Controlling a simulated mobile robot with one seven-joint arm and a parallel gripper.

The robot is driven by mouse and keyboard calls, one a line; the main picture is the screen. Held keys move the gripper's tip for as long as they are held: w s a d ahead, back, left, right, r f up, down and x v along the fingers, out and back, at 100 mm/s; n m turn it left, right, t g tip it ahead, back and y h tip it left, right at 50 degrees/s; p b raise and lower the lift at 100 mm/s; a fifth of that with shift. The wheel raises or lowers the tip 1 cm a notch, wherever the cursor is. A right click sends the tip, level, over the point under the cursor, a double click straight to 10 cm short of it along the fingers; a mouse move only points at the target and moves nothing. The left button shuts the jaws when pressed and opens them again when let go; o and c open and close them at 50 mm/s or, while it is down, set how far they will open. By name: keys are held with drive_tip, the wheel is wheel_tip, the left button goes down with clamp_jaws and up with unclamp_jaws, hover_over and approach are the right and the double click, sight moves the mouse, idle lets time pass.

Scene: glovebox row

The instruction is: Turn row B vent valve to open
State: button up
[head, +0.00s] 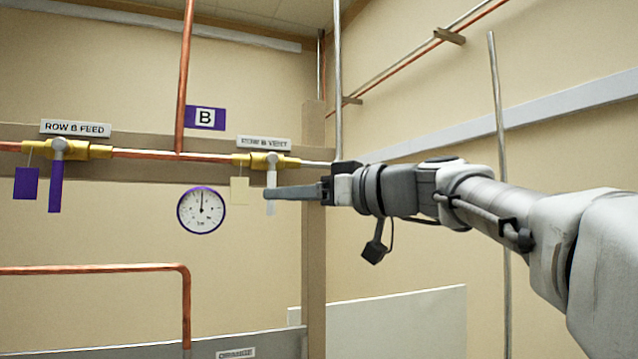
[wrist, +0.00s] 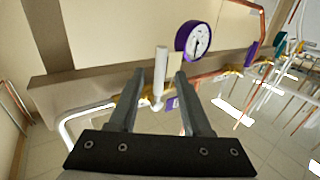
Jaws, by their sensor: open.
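The row B vent valve (head: 262,160) is a brass body in the copper pipe, below a label reading ROW B VENT (head: 264,143). Its white lever (head: 271,173) hangs straight down, across the pipe line. My gripper (head: 268,193) reaches in from the right and covers part of the lever in the head view. In the wrist view, my gripper (wrist: 160,74) is open, with the white lever (wrist: 161,70) between its two fingers. Gaps show on both sides, so the fingers look apart from it. A blank pale tag (head: 239,190) hangs left of the lever.
The row B feed valve (head: 75,150) has a purple lever (head: 55,187) hanging down and a purple tag (head: 26,183). A round purple-rimmed gauge (head: 201,210) sits below the pipe. A vertical post (head: 314,260) and thin upright pipe (head: 338,80) stand near my gripper.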

sight(272, 185)
drive_tip(key=shift+p+x, duration=0.55)
drive_tip(key=shift+x, duration=1.4)
clamp_jaws()
